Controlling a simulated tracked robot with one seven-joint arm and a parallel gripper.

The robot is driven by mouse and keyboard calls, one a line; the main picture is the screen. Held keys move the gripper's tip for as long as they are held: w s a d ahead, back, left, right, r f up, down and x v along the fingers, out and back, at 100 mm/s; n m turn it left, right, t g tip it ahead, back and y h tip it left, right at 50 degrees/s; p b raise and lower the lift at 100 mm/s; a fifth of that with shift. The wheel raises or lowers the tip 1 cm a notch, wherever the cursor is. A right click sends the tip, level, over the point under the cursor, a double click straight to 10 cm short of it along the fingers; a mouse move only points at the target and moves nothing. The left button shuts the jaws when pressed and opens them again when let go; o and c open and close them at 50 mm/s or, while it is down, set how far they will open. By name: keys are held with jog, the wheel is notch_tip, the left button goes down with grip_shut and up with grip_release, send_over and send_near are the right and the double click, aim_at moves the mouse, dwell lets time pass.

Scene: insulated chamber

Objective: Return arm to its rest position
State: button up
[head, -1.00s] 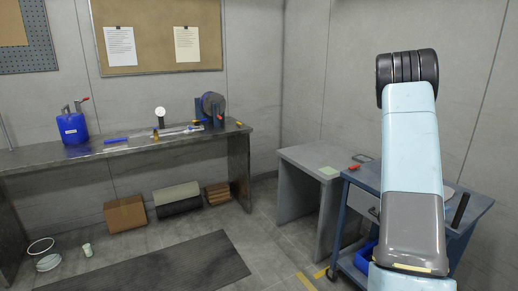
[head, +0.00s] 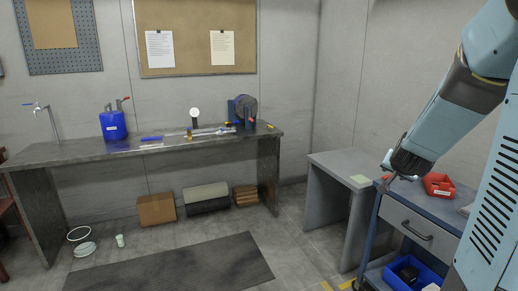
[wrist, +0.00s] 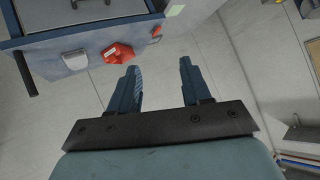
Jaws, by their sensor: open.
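My arm comes in from the upper right of the head view, a pale blue and grey link slanting down to the left. My gripper (head: 392,160) is at its lower end, seen small near the left edge of the blue cart's top. In the wrist view my gripper (wrist: 160,82) shows two separated blue-grey fingers with nothing between them. It is open and empty. Pale floor shows behind the fingers.
A long workbench (head: 75,152) lines the back wall.

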jog(key=s+a+r+n+g+y, duration=0.2)
jog(key=s+a+r+n+y, duration=0.3)
jog(key=s+a, duration=0.75)
jog(key=s+a+r+n+g, duration=0.1)
jog(key=s+a, duration=0.2)
jog(key=s, duration=0.4)
jog(key=s+a+r+n+g, duration=0.1)
jog(key=s+a+n, duration=0.1)
jog(key=s, duration=0.5)
jog(key=shift+a+r+n+g+h, duration=0.2)
jog(key=shift+a+n+g+h, duration=0.1)
jog(key=shift+a+h, duration=0.15)
